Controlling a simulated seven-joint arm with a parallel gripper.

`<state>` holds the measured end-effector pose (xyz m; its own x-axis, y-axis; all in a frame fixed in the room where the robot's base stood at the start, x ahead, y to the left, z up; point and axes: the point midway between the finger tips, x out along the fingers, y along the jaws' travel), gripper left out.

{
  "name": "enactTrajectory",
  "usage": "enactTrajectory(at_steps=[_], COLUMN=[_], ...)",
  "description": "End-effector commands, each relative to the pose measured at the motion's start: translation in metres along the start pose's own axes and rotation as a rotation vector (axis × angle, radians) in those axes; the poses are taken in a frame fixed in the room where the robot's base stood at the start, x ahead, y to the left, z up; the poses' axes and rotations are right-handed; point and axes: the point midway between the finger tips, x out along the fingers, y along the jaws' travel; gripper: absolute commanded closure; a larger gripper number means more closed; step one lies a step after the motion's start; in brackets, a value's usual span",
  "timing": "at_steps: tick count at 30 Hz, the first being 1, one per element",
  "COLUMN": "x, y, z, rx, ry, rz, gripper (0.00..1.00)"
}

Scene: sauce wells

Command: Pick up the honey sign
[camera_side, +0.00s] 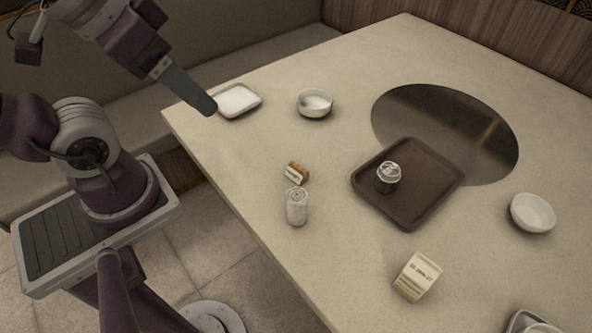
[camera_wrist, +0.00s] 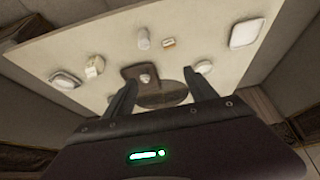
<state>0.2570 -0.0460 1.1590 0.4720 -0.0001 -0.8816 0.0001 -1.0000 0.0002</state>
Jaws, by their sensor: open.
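A small wooden block with a pale label (camera_side: 297,172) stands on the table beside a pale rolled cylinder (camera_side: 296,206). It may be the honey sign, but its lettering is too small to read. In the wrist view the orange-brown block (camera_wrist: 169,43) is right of the cylinder (camera_wrist: 143,38). A small round-topped piece (camera_side: 389,172) with unreadable marks stands on the brown tray (camera_side: 405,220). My gripper (camera_side: 208,106) is above the table's left corner by the square dish, well away from the block. Its fingers (camera_wrist: 163,84) are apart and empty.
A square white dish (camera_side: 239,100) and a bowl (camera_side: 314,104) stand at the back left. A cream lettered box (camera_side: 417,276), a white bowl (camera_side: 533,213) and a dish (camera_side: 528,323) are at the right. Table around the block is mostly clear.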

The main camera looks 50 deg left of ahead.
Motion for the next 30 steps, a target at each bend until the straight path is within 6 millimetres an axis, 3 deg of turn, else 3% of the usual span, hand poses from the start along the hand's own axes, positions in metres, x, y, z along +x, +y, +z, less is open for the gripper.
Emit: enactTrajectory(at_steps=[4,7,16,19,25,28,30], x=[0.000,0.000,0.002,0.018,0.049,0.052,0.056], y=[0.000,0.000,-0.001,-0.009,-0.066,-0.102,-0.123], z=[0.000,0.000,0.002,0.018,0.074,0.076,0.064], rx=[0.000,0.000,0.006,0.061,0.378,0.612,0.804], ry=[0.000,0.000,-0.018,-0.171,-0.742,-0.979,-1.102], rz=[0.000,0.000,-0.005,-0.049,-0.337,-0.550,-0.718], gripper=[0.34,0.20,0.20,0.20,0.20,0.20,0.20])
